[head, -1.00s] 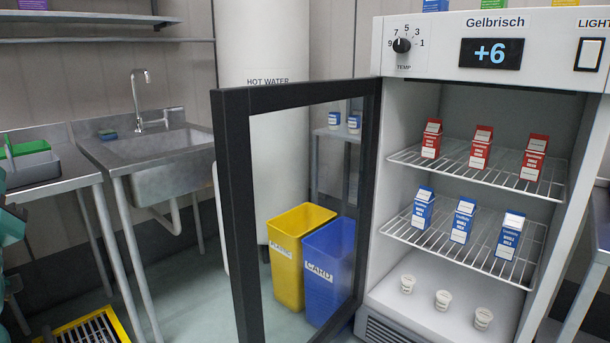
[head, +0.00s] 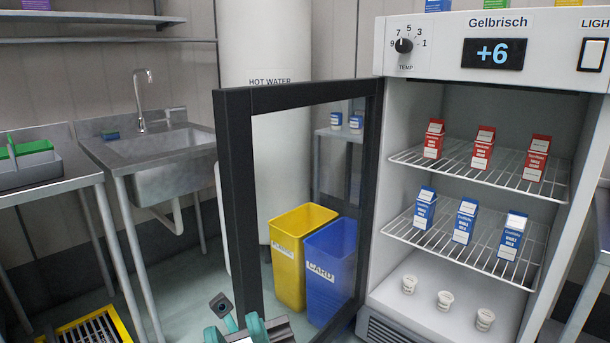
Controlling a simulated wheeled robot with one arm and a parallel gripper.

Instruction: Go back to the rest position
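The teal and dark grey end of my arm, with my gripper (head: 246,328), shows at the bottom edge of the head view, left of centre. It is in front of the lower part of the open fridge door (head: 236,200). It is cut off by the picture's edge, and I cannot make out whether its fingers are open or shut. I see nothing held in it. The fridge (head: 395,170) stands at the right, reading +6.
The open door's black frame stands out into the room. Red cartons (head: 482,150), blue cartons (head: 464,222) and small white cups (head: 445,300) fill the fridge levels. Yellow (head: 290,270) and blue (head: 330,275) bins stand behind the door. A sink (head: 165,165) and counter are at the left.

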